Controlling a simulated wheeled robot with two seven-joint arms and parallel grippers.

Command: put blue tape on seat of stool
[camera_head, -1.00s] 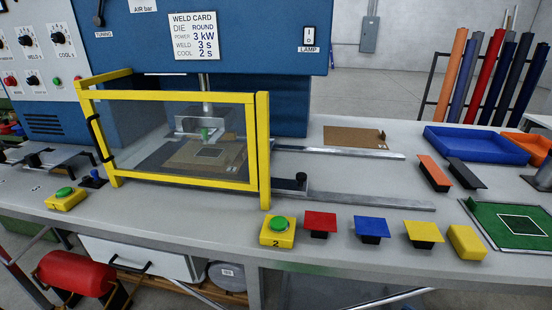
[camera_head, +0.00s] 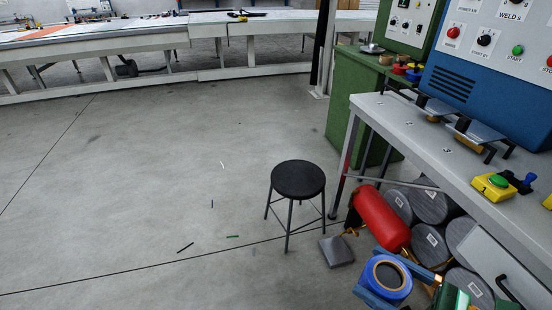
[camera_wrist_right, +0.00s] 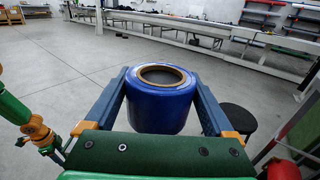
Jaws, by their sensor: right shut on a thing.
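The black stool with its round seat (camera_head: 297,179) stands upright on the grey floor in the middle of the head view, and the seat is empty. It also shows in the right wrist view (camera_wrist_right: 238,118), right of the gripper and partly hidden behind it. My right gripper (camera_head: 387,277) is shut on the blue tape (camera_head: 388,293), a thick blue roll with a brown core. In the right wrist view the tape (camera_wrist_right: 160,108) sits between the two blue fingers, its open core facing up. In the head view the gripper is low and right of the stool.
A red tank (camera_head: 380,217) and several grey spools (camera_head: 430,205) sit under the workbench (camera_head: 425,150) on the right. A dark grey block (camera_head: 337,251) lies on the floor near the stool. Small scraps lie left of the stool. The floor there is mostly clear.

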